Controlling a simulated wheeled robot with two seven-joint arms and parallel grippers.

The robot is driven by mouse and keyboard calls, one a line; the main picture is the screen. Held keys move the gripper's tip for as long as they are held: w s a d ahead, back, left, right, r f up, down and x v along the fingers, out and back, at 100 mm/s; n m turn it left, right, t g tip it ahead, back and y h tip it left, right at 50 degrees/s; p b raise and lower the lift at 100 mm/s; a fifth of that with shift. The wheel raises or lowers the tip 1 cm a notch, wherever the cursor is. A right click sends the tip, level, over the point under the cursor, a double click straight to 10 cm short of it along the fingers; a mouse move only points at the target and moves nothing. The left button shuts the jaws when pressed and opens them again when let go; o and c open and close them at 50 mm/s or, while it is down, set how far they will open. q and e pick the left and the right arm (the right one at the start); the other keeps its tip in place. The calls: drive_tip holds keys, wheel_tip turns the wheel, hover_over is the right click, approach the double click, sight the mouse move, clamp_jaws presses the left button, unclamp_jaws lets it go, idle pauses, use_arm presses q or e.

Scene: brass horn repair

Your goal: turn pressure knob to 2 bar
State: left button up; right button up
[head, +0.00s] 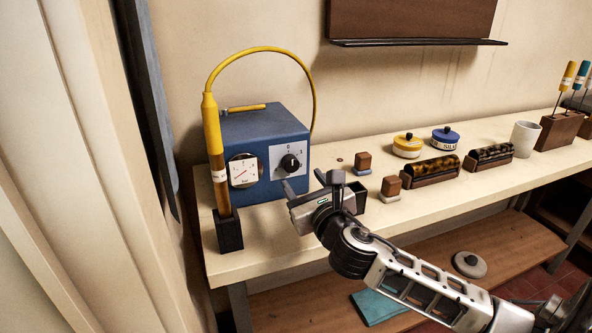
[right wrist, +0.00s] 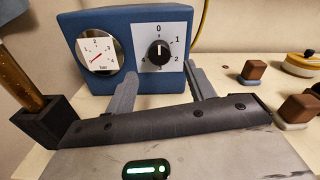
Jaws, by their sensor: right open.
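A blue pressure box (head: 265,140) stands at the left end of the bench. Its black pressure knob (head: 290,163) sits on a white scale plate and also shows in the right wrist view (right wrist: 158,53). The knob's white mark points up, at 0. The round gauge (head: 244,171) beside it has a red needle, read more clearly in the right wrist view (right wrist: 101,53), pointing to the lower left near the low end. My right gripper (head: 303,183) is open in front of the box, its fingers apart and below the knob, with nothing between them. My left gripper is out of view.
A yellow-handled tool (head: 212,140) stands in a black holder (head: 228,231) left of the box, with a yellow hose arching over. Small brown-topped blocks (head: 363,162), lidded tins (head: 407,145) and brushes (head: 430,171) lie to the right. A shelf (head: 300,303) runs below.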

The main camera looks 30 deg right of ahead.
sight(293, 167)
drive_tip(key=x, duration=0.5)
drive_tip(key=shift+w, duration=0.2)
drive_tip(key=c, duration=1)
